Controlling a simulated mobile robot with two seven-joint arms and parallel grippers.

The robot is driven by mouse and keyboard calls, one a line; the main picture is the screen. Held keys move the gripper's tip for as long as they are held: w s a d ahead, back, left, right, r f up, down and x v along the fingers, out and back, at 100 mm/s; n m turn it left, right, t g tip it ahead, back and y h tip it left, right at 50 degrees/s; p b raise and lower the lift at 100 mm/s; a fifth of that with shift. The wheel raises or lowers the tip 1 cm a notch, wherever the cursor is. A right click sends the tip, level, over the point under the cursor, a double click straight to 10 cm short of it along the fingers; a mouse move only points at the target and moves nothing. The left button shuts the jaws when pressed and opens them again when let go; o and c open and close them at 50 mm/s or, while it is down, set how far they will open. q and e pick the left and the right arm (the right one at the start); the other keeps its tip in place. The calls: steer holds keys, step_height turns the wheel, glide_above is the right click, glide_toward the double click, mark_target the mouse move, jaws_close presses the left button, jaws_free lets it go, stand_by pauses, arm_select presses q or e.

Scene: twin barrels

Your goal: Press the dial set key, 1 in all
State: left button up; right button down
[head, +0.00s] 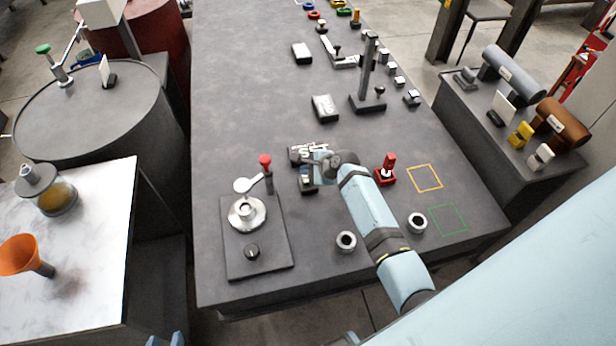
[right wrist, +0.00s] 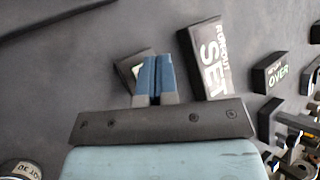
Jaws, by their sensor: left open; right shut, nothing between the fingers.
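My right gripper (right wrist: 157,78) is shut with nothing between its fingers. Its fingertips overlap a small dark block (right wrist: 132,66) with a pale label, partly hidden; I cannot read the label or tell whether they touch. A larger black block marked "RUNOUT SET" (right wrist: 208,60) lies just right of the fingers. In the head view the lettered block (head: 301,152) is partly covered by my right gripper (head: 314,172), and a small dark block (head: 308,187) shows below it. No label clearly reads "dial set". My left gripper (head: 165,340) is open at the bottom edge, only its tips showing.
A black block marked "OVER" (right wrist: 270,73) lies further right. A dark plate with a red-knobbed lever (head: 265,162) and a round metal fixture (head: 247,214) is left of my right gripper. A red stand (head: 386,177) and two cups (head: 346,241), (head: 417,222) are near my right arm.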

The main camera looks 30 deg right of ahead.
stand_by(0.6)
steer(key=shift+f, duration=0.4)
stand_by(0.3)
steer(key=shift+f, duration=0.55)
stand_by(0.6)
steer(key=shift+r, duration=0.1)
steer(key=shift+r+p, duration=0.85)
steer(key=shift+p, duration=0.35)
